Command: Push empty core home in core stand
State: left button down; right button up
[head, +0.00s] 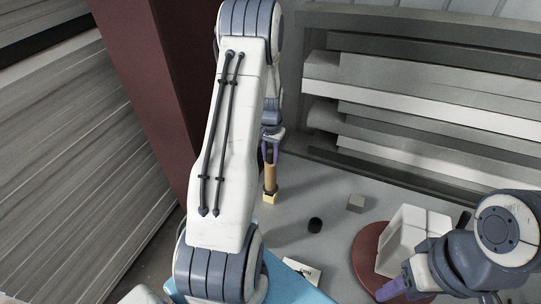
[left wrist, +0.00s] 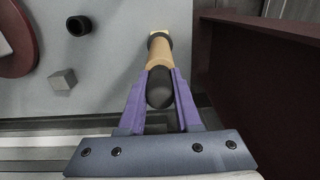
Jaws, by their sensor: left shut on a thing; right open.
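My left gripper (head: 269,150) is shut on a tan tube, the core (head: 270,178), which stands roughly upright. The core also shows in the left wrist view (left wrist: 155,54), between the purple fingers, with a dark rounded end towards the camera. My right gripper (head: 391,291) is open and empty at the lower right, partly cut off by the arm.
A black cylinder (head: 314,225) and a grey cube (head: 356,203) stand on the grey table (head: 325,180). Stacked boards (head: 420,90) line the back. A dark red post (head: 150,80) rises at left.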

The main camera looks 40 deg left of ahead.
pick_arm(q)
jog(key=shift+f+b, duration=0.7)
jog(key=shift+f, duration=0.3)
jog(key=c, duration=0.5)
grip_release()
jog(key=shift+r, duration=0.15)
jog(key=shift+r, duration=0.4)
notch_tip(320, 180, up, 9)
jog(key=b, duration=0.3)
jog(key=shift+f, duration=0.2)
jog(key=shift+r, duration=0.45)
